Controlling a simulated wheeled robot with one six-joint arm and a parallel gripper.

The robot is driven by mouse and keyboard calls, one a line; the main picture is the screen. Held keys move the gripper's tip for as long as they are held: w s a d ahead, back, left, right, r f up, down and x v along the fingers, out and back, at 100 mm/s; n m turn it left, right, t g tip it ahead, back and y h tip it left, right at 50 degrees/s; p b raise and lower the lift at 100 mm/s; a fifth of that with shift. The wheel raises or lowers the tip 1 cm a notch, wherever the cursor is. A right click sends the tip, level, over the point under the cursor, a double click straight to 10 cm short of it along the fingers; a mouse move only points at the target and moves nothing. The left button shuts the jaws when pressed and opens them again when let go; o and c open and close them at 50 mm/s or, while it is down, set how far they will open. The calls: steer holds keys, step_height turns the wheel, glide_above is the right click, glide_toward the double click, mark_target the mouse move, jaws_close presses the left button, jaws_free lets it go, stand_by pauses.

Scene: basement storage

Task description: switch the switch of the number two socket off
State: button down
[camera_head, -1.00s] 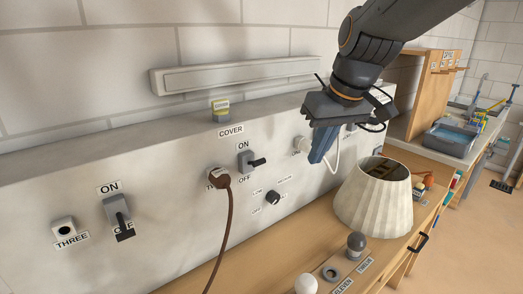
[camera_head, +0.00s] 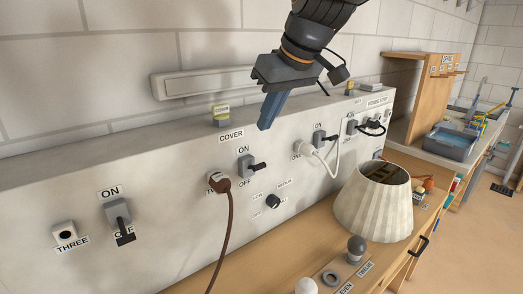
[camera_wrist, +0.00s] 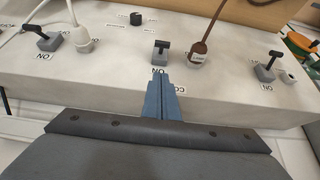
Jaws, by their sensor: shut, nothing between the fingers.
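The number two socket holds a brown plug (camera_head: 218,181), which hides most of its label. Its switch (camera_head: 246,166) is just right of the plug, between ON and OFF labels. The black lever sticks out from the panel; I cannot tell its setting for sure. My gripper (camera_head: 266,125) is shut and empty, with blue fingers pointing down, above and apart from this switch near the COVER label. In the wrist view the switch (camera_wrist: 161,53) lies just beyond the fingertips (camera_wrist: 156,76), with the brown plug (camera_wrist: 198,56) to its right.
The number three socket (camera_head: 65,232) and its switch (camera_head: 117,213) are at left. A white plug (camera_head: 303,148) and another switch (camera_head: 319,138) are at right. A knob (camera_head: 273,201) sits below. A lampshade (camera_head: 374,203) stands on the wooden bench. The brown cord hangs down the panel.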

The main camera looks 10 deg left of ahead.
steer(key=p, duration=0.1)
glide_above(260, 166)
step_height(260, 166, down, 6)
steer(key=shift+w+a+r, duration=0.1)
steer(key=shift+w+a, duration=0.05)
steer(key=f, duration=0.2)
steer(key=f+p, duration=0.1)
steer(key=shift+s+d+f, duration=0.15)
steer(key=shift+s+d, duration=0.1)
steer(key=shift+d, duration=0.15)
steer(key=shift+s+d+f+b, duration=0.4)
steer(key=shift+f+b, duration=0.2)
steer(key=shift+b, duration=0.35)
step_height(260, 166, down, 6)
steer(key=s+d+b, duration=0.1)
steer(key=b, duration=0.6)
steer(key=shift+s+d, duration=0.15)
steer(key=shift+d, duration=0.1)
steer(key=shift+r, duration=0.1)
stand_by(0.8)
